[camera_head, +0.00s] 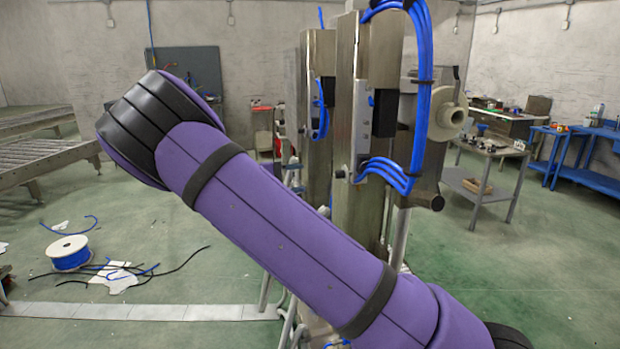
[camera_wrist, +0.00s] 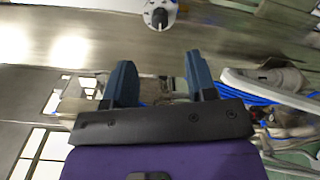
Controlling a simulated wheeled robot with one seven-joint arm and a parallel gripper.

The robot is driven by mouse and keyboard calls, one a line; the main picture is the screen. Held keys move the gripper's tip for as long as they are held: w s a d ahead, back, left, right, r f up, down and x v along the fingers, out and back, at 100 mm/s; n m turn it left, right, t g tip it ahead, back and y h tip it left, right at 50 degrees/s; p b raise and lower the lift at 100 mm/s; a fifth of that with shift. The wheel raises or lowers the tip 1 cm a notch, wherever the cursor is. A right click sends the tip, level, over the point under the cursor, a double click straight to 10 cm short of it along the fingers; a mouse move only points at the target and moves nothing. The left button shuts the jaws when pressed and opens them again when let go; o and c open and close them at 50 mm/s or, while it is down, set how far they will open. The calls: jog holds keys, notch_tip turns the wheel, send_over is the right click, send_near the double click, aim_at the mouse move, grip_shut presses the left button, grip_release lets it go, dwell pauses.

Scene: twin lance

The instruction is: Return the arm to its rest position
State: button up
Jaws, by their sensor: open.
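My arm (camera_head: 270,220), in a purple sleeve with black bands, crosses the head view from lower right to upper left. My gripper is hidden in the head view. In the wrist view my gripper (camera_wrist: 160,85) shows two blue fingers standing apart above a black bar. No object shows between the fingers. A shiny metal surface lies beyond the fingers in the wrist view, and I cannot tell how far away it is.
Tall metal columns (camera_head: 362,130) with blue cables (camera_head: 424,100) stand just behind my arm. A roller conveyor (camera_head: 45,155) is at left. A cable spool (camera_head: 68,253) and loose cables lie on the floor. A metal cart (camera_head: 487,185) and blue bench (camera_head: 590,180) stand at right. Floor at lower right is clear.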

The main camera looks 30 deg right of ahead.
jog(key=shift+w+a, duration=0.1)
jog(key=shift+a, duration=0.2)
jog(key=s+d+r+t+y, duration=0.1)
jog(key=s+d+y, duration=0.1)
jog(key=s+y, duration=0.35)
jog(key=s+d+r+y, duration=0.2)
jog(key=s+d+y, duration=0.15)
jog(key=s, duration=0.35)
jog(key=s+a+r+t+y, duration=0.2)
jog(key=s+a+r+t, duration=0.1)
jog(key=s, duration=0.5)
jog(key=s+a+r+t+y, duration=0.3)
jog(key=s+a, duration=0.1)
jog(key=s, duration=0.4)
jog(key=s+a+r+t+y, duration=0.3)
jog(key=s, duration=0.5)
jog(key=shift+s+a+r+m, duration=0.15)
jog(key=shift+s+r+m, duration=0.15)
jog(key=shift+s, duration=0.1)
